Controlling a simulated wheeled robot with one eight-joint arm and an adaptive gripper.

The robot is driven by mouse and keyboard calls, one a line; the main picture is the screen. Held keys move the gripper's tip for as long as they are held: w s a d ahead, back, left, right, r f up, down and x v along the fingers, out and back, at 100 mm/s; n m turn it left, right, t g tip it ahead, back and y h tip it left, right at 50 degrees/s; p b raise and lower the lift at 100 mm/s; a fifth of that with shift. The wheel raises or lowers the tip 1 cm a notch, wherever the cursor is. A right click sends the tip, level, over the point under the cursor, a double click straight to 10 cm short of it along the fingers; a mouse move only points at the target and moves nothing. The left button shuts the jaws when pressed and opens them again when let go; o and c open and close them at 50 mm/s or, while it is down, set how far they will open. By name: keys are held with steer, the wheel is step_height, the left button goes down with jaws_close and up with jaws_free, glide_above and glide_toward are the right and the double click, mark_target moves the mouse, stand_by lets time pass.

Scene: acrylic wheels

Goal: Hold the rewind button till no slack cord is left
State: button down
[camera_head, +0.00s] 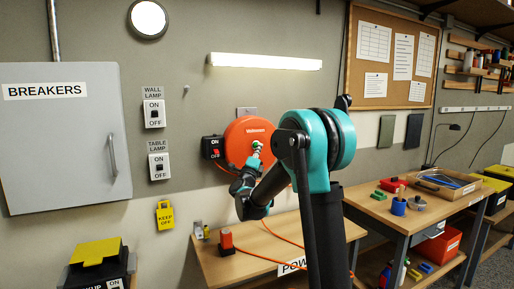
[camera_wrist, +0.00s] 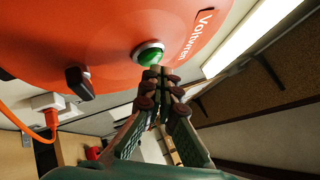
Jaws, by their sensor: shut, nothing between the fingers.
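The orange round cord reel (camera_head: 238,133) is mounted on the wall. In the wrist view its face (camera_wrist: 100,40) fills the top left, with a green button (camera_wrist: 150,53) at its lower edge. My gripper (camera_head: 256,150) is in front of the reel. In the wrist view the closed fingertips (camera_wrist: 159,72) are right at the button's lower right edge; I cannot tell whether they press it. Orange cord (camera_head: 262,258) lies across the table below, and a length of cord (camera_wrist: 18,120) shows at left in the wrist view.
A black switch box (camera_head: 212,147) with a red switch is left of the reel. The wooden table (camera_head: 222,265) below holds a red-topped item (camera_head: 226,241). A lit lamp (camera_head: 265,62) hangs above.

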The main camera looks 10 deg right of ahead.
steer(key=shift+w+a, duration=0.15)
steer(key=shift+w, duration=0.35)
stand_by(0.5)
steer(key=shift+s, duration=0.1)
stand_by(2.1)
steer(key=shift+s+d, duration=0.3)
steer(key=shift+s, duration=0.5)
steer(key=s, duration=0.1)
steer(key=s+d, duration=0.1)
steer(key=s, duration=0.2)
steer(key=shift+s+d, duration=0.25)
steer(key=shift+s, duration=0.1)
